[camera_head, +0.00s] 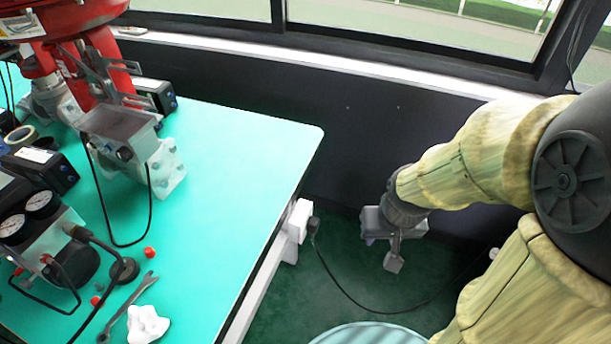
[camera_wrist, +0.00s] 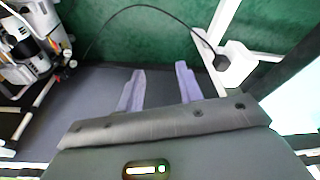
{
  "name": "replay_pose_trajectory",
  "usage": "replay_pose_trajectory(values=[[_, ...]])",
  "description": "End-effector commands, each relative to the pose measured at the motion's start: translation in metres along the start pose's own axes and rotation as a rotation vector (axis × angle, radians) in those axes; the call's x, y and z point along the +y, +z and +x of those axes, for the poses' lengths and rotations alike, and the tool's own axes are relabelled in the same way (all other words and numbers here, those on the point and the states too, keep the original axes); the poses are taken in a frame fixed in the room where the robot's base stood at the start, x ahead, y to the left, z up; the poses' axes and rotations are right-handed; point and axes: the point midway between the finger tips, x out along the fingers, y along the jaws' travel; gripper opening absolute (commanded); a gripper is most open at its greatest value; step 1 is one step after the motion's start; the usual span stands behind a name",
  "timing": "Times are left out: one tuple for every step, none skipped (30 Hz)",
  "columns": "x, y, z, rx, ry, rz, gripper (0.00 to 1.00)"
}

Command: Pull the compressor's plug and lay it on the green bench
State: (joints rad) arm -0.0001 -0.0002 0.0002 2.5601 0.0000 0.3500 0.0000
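The black plug (camera_head: 314,226) sits in a white socket box (camera_head: 297,222) on the right edge of the green bench (camera_head: 235,150). Its black cable (camera_head: 365,311) hangs in a loop and runs right behind my arm. The plug also shows in the wrist view (camera_wrist: 221,62), against the white socket box (camera_wrist: 238,66). My gripper (camera_wrist: 160,69) is open and empty, its two pale fingers apart. It is to the right of the plug in the head view and touches nothing visible. White and grey machinery (camera_wrist: 28,45), likely the compressor, is at the wrist view's upper left.
The bench holds a red valve actuator (camera_head: 75,25), gauges (camera_head: 25,215), a wrench (camera_head: 128,308), a white lump (camera_head: 148,325) and red caps (camera_head: 150,252). Its right half is mostly bare. A dark wall with windows stands behind. A pale round top (camera_head: 370,335) is at the bottom.

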Motion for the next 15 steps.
replay_pose_trajectory(values=[[0.000, 0.000, 0.000, 0.000, 0.000, 0.000, 0.36], [0.000, 0.000, 0.000, 0.000, 0.000, 0.000, 0.36], [0.000, 0.000, 0.000, 0.000, 0.000, 0.000, 0.36], [0.000, 0.000, 0.000, 0.000, 0.000, 0.000, 0.36], [0.000, 0.000, 0.000, 0.000, 0.000, 0.000, 0.36], [0.000, 0.000, 0.000, 0.000, 0.000, 0.000, 0.36], [0.000, 0.000, 0.000, 0.000, 0.000, 0.000, 0.40], [0.000, 0.000, 0.000, 0.000, 0.000, 0.000, 0.46], [0.000, -0.001, -0.001, -0.001, 0.000, -0.005, 0.54], [-0.001, -0.003, -0.002, -0.002, 0.000, -0.012, 0.56], [-0.002, -0.004, -0.004, -0.004, 0.000, -0.022, 0.56], [-0.003, -0.008, -0.006, -0.009, 0.000, -0.042, 0.56], [-0.005, -0.011, -0.008, -0.014, -0.001, -0.061, 0.56], [-0.007, -0.016, -0.011, -0.020, -0.001, -0.088, 0.56], [-0.010, -0.023, -0.014, -0.028, -0.002, -0.128, 0.56]])
